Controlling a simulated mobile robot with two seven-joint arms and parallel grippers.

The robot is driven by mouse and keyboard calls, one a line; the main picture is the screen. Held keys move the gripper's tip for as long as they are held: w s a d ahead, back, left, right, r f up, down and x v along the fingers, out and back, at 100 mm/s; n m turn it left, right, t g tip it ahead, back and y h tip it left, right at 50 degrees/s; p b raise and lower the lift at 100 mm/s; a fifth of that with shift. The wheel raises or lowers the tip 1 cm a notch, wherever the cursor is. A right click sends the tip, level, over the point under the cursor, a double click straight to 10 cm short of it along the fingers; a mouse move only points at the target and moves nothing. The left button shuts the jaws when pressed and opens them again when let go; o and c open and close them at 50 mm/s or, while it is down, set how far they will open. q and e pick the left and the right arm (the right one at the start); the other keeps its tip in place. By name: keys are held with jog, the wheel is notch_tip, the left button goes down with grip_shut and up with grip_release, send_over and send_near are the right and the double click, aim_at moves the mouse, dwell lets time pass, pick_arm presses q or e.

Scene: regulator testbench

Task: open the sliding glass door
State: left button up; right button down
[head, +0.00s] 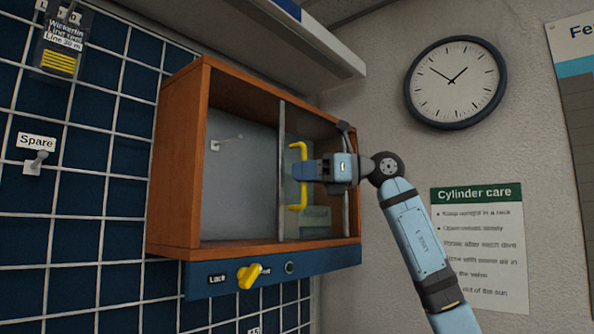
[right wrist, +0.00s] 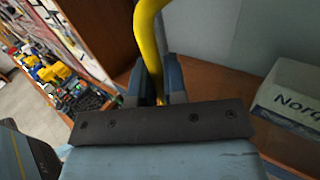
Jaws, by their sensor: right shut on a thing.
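The sliding glass door (head: 291,225) is a clear pane with metal upright edges, across the right part of a wooden wall cabinet (head: 178,165). The left part of the cabinet front looks uncovered, with a grey back panel and a peg visible. The door has a yellow bow handle (head: 302,148), which also shows in the right wrist view (right wrist: 147,35). My right gripper (head: 303,171) reaches in from the right and is shut on the handle's upright middle; in the right wrist view the handle runs down between the fingers (right wrist: 160,88). My left gripper is not in view.
A blue strip under the cabinet carries a yellow lock knob (head: 250,276). A box (right wrist: 285,105) stands inside the cabinet. A blue pegboard grid (head: 80,180) lies left, a clock (head: 455,82) and a care sign (head: 480,250) right. A shelf (head: 285,35) overhangs above.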

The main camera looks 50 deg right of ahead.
jog(key=c, duration=1.2)
grip_release()
jog(key=shift+s, duration=0.1)
jog(key=b+v, duration=0.3)
jog(key=v, duration=1)
jog(key=shift+s+d, duration=0.2)
jog(key=shift+d, duration=0.05)
